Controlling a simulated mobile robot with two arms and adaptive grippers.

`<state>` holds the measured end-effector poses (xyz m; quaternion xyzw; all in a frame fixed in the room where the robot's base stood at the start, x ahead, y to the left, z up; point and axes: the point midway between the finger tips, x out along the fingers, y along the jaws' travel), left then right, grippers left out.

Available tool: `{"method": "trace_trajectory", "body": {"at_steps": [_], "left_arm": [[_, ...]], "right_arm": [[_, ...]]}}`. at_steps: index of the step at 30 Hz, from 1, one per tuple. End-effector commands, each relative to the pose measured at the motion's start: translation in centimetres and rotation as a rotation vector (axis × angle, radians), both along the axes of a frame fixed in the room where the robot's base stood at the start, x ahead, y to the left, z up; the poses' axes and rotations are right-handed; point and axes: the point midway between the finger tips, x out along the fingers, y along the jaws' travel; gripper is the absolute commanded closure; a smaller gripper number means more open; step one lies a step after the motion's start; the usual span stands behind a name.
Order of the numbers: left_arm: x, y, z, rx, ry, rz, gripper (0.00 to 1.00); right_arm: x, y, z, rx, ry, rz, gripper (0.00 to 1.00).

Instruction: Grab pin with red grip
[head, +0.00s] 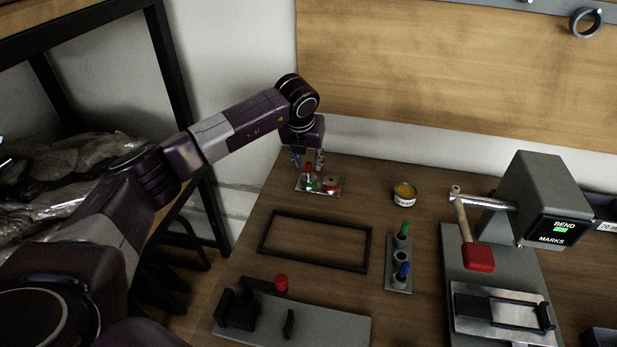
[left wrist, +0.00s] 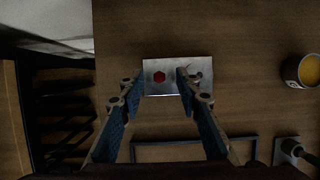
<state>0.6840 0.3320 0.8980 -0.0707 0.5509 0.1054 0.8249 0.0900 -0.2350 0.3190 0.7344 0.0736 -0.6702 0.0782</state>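A small metal plate (head: 302,189) lies near the table's far left corner and also shows in the left wrist view (left wrist: 178,63). A red grip (head: 308,168) stands up from it, likely the pin's. From above, the left wrist view shows a red hexagonal top (left wrist: 159,76) on the plate's left half. My left gripper (head: 308,162) points down over the plate. Its fingers (left wrist: 161,88) are spread with nothing held between them, and the red top shows in the gap. The right fingertip covers part of the plate. My right gripper is not in view.
A pin holder (head: 399,279) carries a green grip (head: 403,229) and a blue grip (head: 403,271). A yellow-filled tin (head: 404,194), a black frame (head: 315,240), a red-knobbed fixture (head: 330,326) and a bending device (head: 540,205) with a red-headed tool (head: 478,257) surround it.

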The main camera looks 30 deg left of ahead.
Motion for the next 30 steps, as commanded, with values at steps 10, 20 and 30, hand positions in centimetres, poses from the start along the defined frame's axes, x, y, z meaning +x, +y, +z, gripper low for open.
{"method": "trace_trajectory", "body": {"at_steps": [10,20,30], "left_arm": [[1.1,0.3,-3.1,0.000,0.000,0.000,0.69],[1.0,0.3,-3.0,0.000,0.001,-0.001,0.85],[1.0,0.3,-3.0,0.000,0.001,-0.001,1.00]], "right_arm": [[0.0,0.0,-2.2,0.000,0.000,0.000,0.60],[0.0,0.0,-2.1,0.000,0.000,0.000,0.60],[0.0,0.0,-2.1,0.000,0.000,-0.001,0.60]]}}
